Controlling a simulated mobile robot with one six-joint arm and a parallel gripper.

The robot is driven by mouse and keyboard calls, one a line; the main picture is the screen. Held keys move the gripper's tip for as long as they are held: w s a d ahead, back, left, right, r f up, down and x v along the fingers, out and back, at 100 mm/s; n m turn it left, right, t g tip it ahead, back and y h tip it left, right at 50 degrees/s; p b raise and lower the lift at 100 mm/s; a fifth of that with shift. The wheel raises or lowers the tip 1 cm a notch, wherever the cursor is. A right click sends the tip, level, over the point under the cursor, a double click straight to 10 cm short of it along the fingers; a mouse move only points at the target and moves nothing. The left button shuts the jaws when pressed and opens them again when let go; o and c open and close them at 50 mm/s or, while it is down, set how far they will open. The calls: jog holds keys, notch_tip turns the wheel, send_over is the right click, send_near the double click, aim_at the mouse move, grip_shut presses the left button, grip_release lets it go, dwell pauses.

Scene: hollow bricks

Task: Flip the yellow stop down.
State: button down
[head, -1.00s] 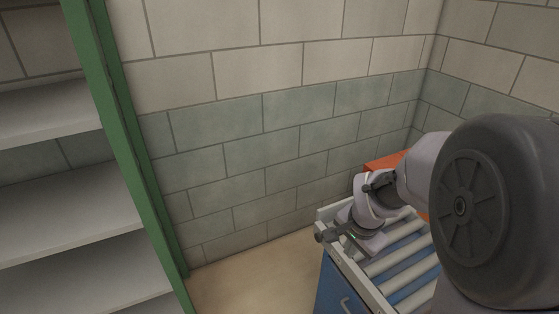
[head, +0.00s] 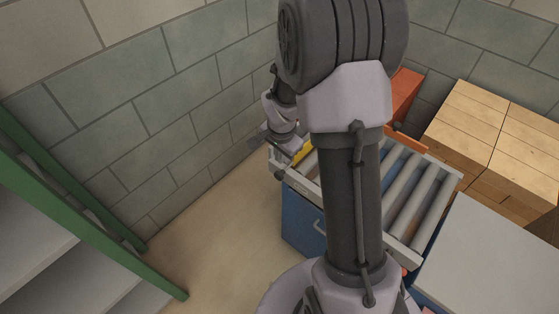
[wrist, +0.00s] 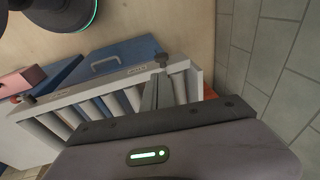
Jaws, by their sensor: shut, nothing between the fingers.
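The yellow stop (head: 303,152) shows as a small patch at the far left end of the roller conveyor (head: 437,205), partly hidden behind my arm. Whether it stands up or lies down I cannot tell. My gripper (head: 260,140) is at that end, close to the stop; contact cannot be made out. In the wrist view my gripper's fingers (wrist: 152,93) are together and empty, in front of the conveyor's frame (wrist: 110,83) and rollers. The yellow stop does not show in the wrist view.
The conveyor sits on a blue cabinet (head: 300,222) with a handle. A dark knob (head: 279,174) sticks out at its corner. Wooden boxes (head: 480,125) and an orange box (head: 403,92) stand behind. A green-framed shelf (head: 75,225) is left. Open floor lies between.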

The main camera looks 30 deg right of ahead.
aim_at(279, 177)
jog(key=b+x, duration=0.3)
jog(key=x, duration=0.8)
jog(key=shift+w+f, duration=0.15)
jog(key=shift+f, duration=0.1)
jog(key=b+x, duration=0.1)
jog(key=b, duration=0.1)
jog(key=b+x, duration=0.2)
jog(key=s+b+x, duration=0.1)
jog(key=b+x, duration=0.1)
jog(key=shift+s+a+f, duration=0.1)
jog(key=shift+a+f, duration=0.15)
jog(key=shift+f, duration=0.15)
jog(key=v, duration=0.1)
jog(key=p+v, duration=0.2)
jog(key=shift+w+d+r, duration=0.15)
jog(key=shift+w+r, duration=0.15)
jog(key=shift+r, duration=0.05)
jog(key=p+v, duration=0.3)
jog(key=v, duration=0.7)
jog(key=shift+s+r, duration=0.3)
